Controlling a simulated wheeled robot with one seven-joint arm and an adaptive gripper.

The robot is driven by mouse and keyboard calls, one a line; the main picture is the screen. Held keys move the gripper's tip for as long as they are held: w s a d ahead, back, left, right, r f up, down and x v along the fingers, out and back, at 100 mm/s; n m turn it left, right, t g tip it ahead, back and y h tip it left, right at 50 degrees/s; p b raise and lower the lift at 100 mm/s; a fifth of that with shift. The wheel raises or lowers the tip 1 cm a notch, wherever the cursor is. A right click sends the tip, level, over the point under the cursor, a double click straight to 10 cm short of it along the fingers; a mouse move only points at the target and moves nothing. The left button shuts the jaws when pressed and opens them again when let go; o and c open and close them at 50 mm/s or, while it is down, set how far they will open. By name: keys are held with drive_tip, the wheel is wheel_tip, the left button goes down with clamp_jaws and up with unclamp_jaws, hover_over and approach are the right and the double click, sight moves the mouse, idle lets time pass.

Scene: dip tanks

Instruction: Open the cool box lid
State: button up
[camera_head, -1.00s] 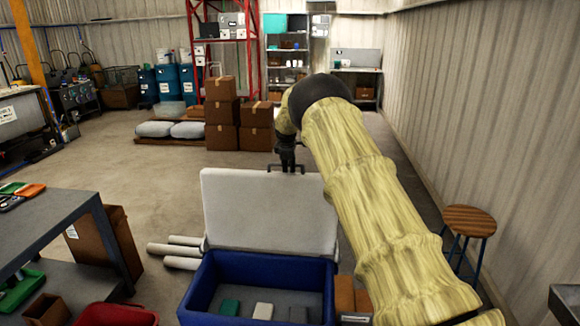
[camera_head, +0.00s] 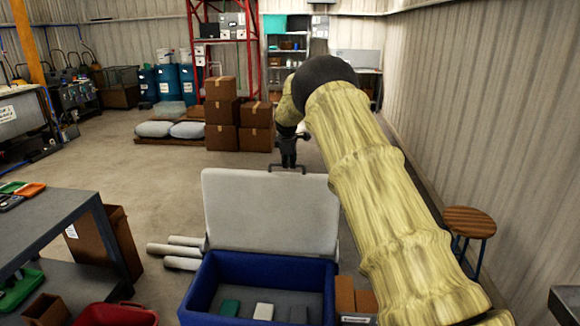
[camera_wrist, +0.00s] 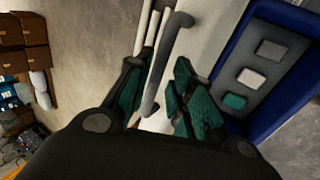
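The blue cool box (camera_head: 262,262) stands open on the floor, with a few small blocks inside. Its pale lid (camera_head: 270,212) stands nearly upright at the back of the box. A dark handle (camera_head: 298,170) sits at the lid's top edge. My gripper (camera_head: 288,162) is at this handle. In the wrist view, the grey handle bar (camera_wrist: 165,60) lies between the two fingers of my gripper (camera_wrist: 158,78). The fingers are spread, with gaps visible beside the bar. The blue box (camera_wrist: 290,95) shows at the right of that view.
Pale tubes (camera_head: 175,250) lie on the floor left of the lid. A grey workbench (camera_head: 50,225) and a red bin (camera_head: 115,314) are at the left. Small cartons (camera_head: 345,298) stand right of the box, and a stool (camera_head: 469,222) is near the right wall. Floor behind the lid is clear.

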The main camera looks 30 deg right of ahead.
drive_tip(key=v, duration=0.8)
drive_tip(key=shift+s+r, duration=0.1)
drive_tip(key=shift+s, duration=0.05)
